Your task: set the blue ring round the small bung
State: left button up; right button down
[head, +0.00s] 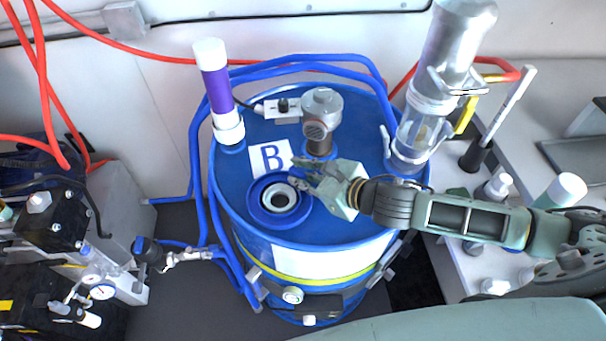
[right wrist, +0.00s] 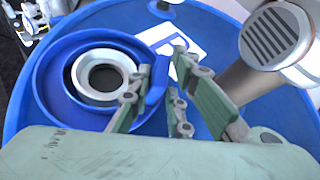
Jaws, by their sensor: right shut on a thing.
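The blue ring (head: 255,207) is over the lid of the blue drum, beside the white B label. In the right wrist view, the blue ring (right wrist: 46,92) surrounds the small bung (right wrist: 80,72), which shows a pale collar with a dark centre. The small bung (head: 268,197) also shows inside the ring in the head view. My right gripper (head: 300,173) reaches in from the right and is shut on the ring's rim. In the wrist view, its fingers (right wrist: 158,100) pinch the ring's side nearest the label. I cannot tell whether the ring rests fully on the lid. My left gripper is out of view.
A grey-brown fitting (head: 320,120) stands on the drum lid (head: 345,215) just behind my gripper. A purple tube (head: 217,90) rises at the back left, a clear and silver cylinder (head: 420,130) at the back right. Blue hoses (head: 199,190) run along the drum's left side.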

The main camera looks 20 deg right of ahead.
jog(key=shift+f, duration=0.4)
jog(key=c, duration=1.9)
grip_release()
jog(key=shift+p+v, duration=0.5)
jog(key=shift+v, duration=2.45)
jog(key=shift+p+v, duration=0.3)
jog(key=shift+v, duration=1)
jog(key=shift+s+d+r, duration=0.2)
jog(key=shift+s+d, duration=0.2)
jog(key=shift+s, duration=0.15)
jog(key=shift+s+d+r, duration=0.2)
jog(key=shift+s+r, duration=0.2)
jog(key=shift+s, duration=0.1)
